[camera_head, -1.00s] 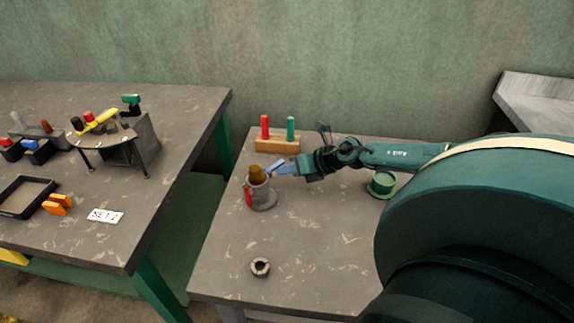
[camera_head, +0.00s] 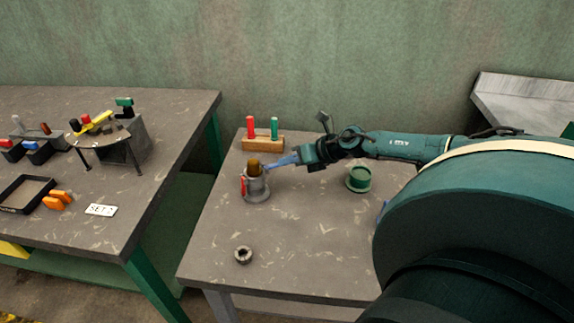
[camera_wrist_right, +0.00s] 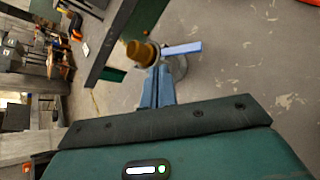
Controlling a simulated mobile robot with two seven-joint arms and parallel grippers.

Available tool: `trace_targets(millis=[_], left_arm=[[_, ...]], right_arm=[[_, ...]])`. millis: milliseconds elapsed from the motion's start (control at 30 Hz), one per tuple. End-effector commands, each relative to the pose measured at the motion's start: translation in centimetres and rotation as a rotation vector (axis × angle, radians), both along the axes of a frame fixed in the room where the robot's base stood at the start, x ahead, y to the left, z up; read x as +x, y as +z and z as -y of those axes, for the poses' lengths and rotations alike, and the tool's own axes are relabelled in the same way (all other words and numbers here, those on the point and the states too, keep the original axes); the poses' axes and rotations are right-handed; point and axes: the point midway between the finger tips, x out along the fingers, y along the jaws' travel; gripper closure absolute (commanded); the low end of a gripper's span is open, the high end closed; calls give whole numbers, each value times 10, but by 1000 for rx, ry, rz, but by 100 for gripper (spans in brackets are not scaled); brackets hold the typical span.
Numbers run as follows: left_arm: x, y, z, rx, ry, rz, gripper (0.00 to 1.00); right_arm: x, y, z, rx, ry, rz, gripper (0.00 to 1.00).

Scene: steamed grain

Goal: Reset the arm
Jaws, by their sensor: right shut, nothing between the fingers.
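My right gripper (camera_head: 269,167) reaches in from the right, with its blue fingers shut and empty. Its tips are just right of the top of a grey cylindrical holder (camera_head: 257,191) with a brown knob-like piece (camera_head: 255,168) in its top and a red part (camera_head: 243,186) on its left side. In the right wrist view, the shut fingers (camera_wrist_right: 160,72) point toward the brown piece (camera_wrist_right: 139,52). A light blue bar (camera_wrist_right: 182,48) lies just beyond the tips. Whether the tips touch the holder, I cannot tell. My left gripper is not in view.
A wooden block (camera_head: 262,144) with red and green pegs stands behind the holder. A green cup (camera_head: 359,179) is under my right forearm. A small dark ring (camera_head: 243,255) lies near the front edge. A cluttered table (camera_head: 165,170) stands left, across a gap.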

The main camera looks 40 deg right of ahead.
Motion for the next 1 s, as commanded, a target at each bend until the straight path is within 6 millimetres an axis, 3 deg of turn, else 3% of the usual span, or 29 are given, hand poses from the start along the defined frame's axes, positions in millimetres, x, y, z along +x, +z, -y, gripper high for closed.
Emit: trace_targets(millis=[167, 767, 867, 1000], left_arm=[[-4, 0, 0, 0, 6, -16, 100], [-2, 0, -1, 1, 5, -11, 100], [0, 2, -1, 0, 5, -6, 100], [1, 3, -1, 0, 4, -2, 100]], right_arm=[[1, 10, 3, -1, 3, -1, 100], [1, 9, 2, 2, 3, -2, 100], [2, 7, -13, 58, -17, 16, 100], [7, 6, -74, 330, -159, 85, 100]])
